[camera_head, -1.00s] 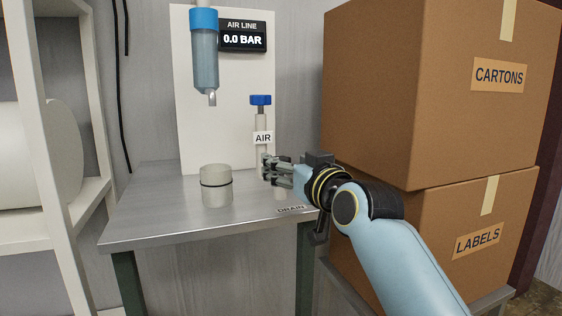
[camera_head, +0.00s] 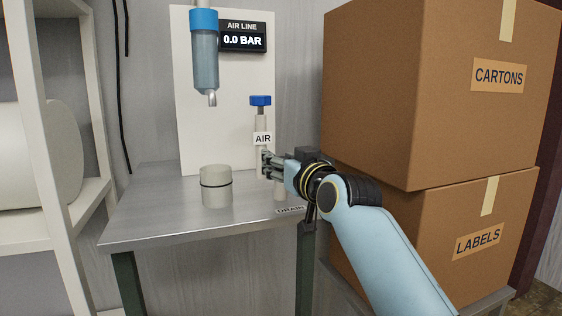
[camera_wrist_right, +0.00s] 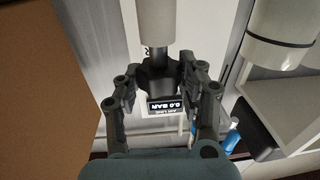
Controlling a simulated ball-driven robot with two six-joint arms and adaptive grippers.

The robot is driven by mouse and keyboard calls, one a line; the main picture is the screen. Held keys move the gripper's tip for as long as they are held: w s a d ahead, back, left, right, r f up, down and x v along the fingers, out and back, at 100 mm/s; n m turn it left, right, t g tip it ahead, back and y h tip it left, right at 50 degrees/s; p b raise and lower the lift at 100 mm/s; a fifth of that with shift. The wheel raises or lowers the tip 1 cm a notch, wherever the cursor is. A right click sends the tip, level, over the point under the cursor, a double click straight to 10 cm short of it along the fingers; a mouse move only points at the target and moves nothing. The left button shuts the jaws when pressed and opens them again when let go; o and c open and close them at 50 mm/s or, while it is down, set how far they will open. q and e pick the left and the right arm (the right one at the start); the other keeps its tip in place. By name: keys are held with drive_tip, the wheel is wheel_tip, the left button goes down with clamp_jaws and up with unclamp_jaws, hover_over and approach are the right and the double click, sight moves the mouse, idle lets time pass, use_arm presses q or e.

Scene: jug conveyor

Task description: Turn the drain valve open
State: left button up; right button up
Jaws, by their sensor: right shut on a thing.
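The drain valve stands on the table behind the DRAIN label (camera_head: 290,210). Its pale post (camera_head: 280,190) shows below my right gripper (camera_head: 268,165), and its top is hidden by the fingers in the head view. In the right wrist view, the dark knob (camera_wrist_right: 157,78) sits between the fingertips of my right gripper (camera_wrist_right: 158,85), with the pale post (camera_wrist_right: 155,22) beyond it. The right gripper is shut on this knob. The knob's turn angle cannot be told. My left gripper is not in view.
The AIR valve with its blue handle (camera_head: 260,100) stands just behind the gripper. The display (camera_head: 242,37) reads 0.0 BAR. Stacked cartons (camera_head: 430,100) stand close on the right. The table's left part is clear.

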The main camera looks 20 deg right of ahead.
drive_tip(key=shift+d+f+n+y+b, duration=0.1)
drive_tip(key=shift+n+y+b, duration=0.35)
drive_tip(key=shift+y, duration=0.25)
drive_tip(key=shift+n+g+y+b, duration=0.3)
drive_tip(key=shift+n+y+b, duration=0.1)
drive_tip(key=shift+y, duration=0.2)
drive_tip(key=o, duration=1.2)
drive_tip(key=shift+s, duration=0.1)
drive_tip(key=v, duration=1.2)
